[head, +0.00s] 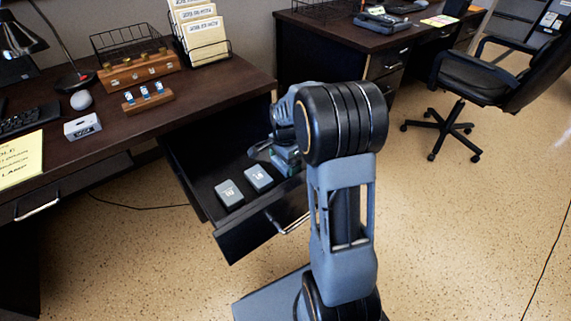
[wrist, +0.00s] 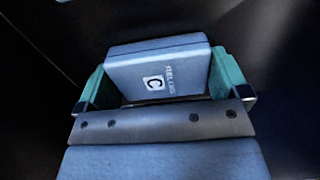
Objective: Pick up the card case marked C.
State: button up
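The card case marked C (wrist: 150,62) is a grey-blue box with a white C label on the face toward the wrist camera. It sits between the two teal fingers of my gripper (wrist: 165,80), one on each side, with no clear gap at either side. The gripper looks shut on it. In the head view my gripper (head: 284,156) is low at the right side of the open drawer (head: 206,171), partly hidden by my arm. Whether the case touches the drawer floor is hidden.
Two similar grey cases, one to the left (head: 228,192) and one nearer the gripper (head: 258,178), lie in the drawer. The drawer's front panel (head: 262,228) and side walls stand close around. The dark desk (head: 215,88) overhangs behind. An office chair (head: 480,80) stands at right.

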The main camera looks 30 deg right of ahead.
jog(key=c, duration=0.5)
jog(key=shift+r, duration=0.1)
